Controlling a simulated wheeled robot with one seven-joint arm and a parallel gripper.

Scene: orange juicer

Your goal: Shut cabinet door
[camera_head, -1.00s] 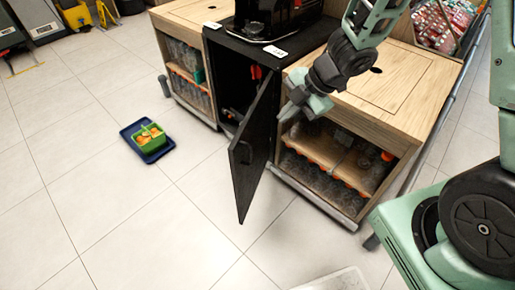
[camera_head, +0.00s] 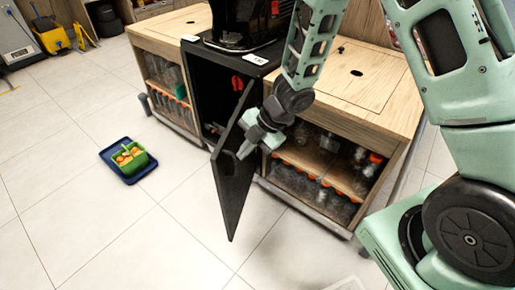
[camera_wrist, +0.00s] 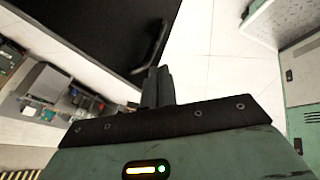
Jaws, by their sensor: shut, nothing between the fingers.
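The black cabinet door (camera_head: 232,185) stands open, swung out toward the viewer from the dark middle cabinet (camera_head: 212,95). In the wrist view the door (camera_wrist: 95,30) fills the upper left, with its bar handle (camera_wrist: 152,48) near the fingers. My gripper (camera_head: 245,148) is at the door's upper right part in the head view. In the wrist view my gripper (camera_wrist: 158,85) is shut and empty, its fingertips close to the handle's lower end. I cannot tell whether they touch the door.
Wooden cabinets with bottle shelves (camera_head: 325,165) stand on both sides of the black one. A blue tray (camera_head: 110,155) with a green basket of oranges (camera_head: 131,158) lies on the floor to the left. The tiled floor in front is clear.

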